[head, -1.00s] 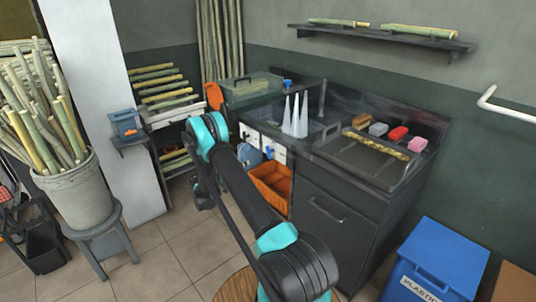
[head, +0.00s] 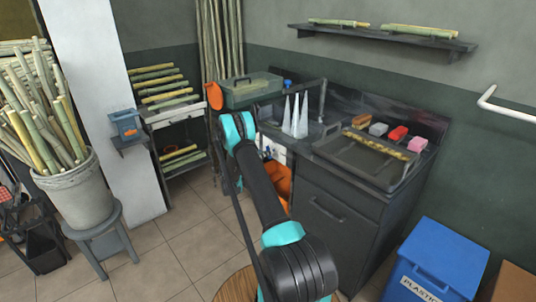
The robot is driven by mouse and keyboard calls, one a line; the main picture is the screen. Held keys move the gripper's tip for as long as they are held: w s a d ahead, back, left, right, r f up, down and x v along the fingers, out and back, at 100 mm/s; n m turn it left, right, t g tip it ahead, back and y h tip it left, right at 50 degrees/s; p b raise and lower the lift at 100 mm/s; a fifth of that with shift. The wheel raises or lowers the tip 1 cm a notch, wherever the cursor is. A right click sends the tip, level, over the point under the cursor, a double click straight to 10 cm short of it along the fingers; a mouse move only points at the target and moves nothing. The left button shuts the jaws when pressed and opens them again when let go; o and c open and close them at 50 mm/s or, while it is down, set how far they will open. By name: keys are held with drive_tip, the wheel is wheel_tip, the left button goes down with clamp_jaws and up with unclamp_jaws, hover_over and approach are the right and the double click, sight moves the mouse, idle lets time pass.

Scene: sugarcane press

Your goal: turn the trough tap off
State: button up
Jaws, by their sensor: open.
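A dark upright pipe, which looks like the trough tap (head: 323,98), stands at the back of the dark sink counter (head: 330,130). A small blue piece (head: 287,84) sits left of it at the back edge; I cannot tell whether it is a tap handle. I cannot tell whether water runs. My arm reaches up from the bottom toward the counter's left end.
A lidded green box (head: 252,91) stands left of the basin. A tray (head: 365,158) with a cane piece lies on the right of the counter. An orange crate (head: 283,184) is below. A blue bin (head: 436,262) stands at front right.

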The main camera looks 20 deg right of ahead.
drive_tip(key=shift+x, duration=0.9)
